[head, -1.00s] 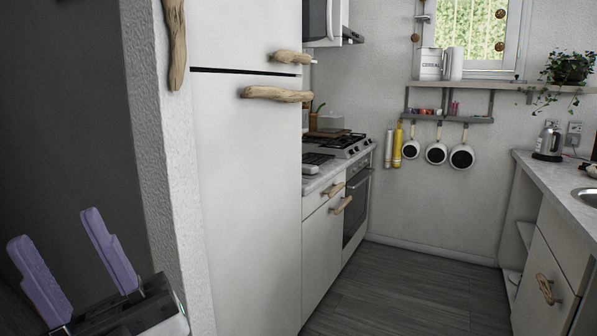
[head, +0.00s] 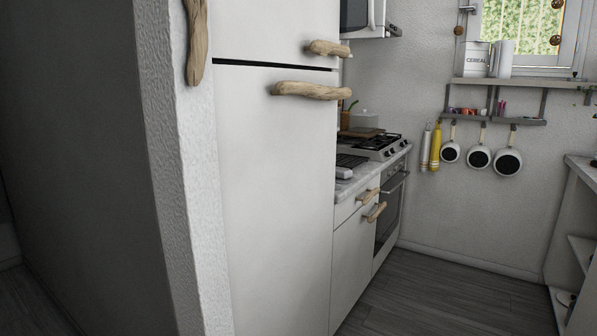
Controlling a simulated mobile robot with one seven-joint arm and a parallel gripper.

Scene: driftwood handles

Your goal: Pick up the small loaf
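I cannot make out a small loaf anywhere in the head view. My gripper is not in this view now. On the counter by the stove there is a brown board-like item (head: 362,132) with a pale, see-through container (head: 364,118) behind it, too small to make out clearly.
A white fridge (head: 275,190) with driftwood handles and a wall edge (head: 190,200) stand close on the left. A gas stove (head: 380,146) and counter (head: 347,185) line the left side. Another counter (head: 582,165) is at right. The grey floor (head: 450,295) between is clear.

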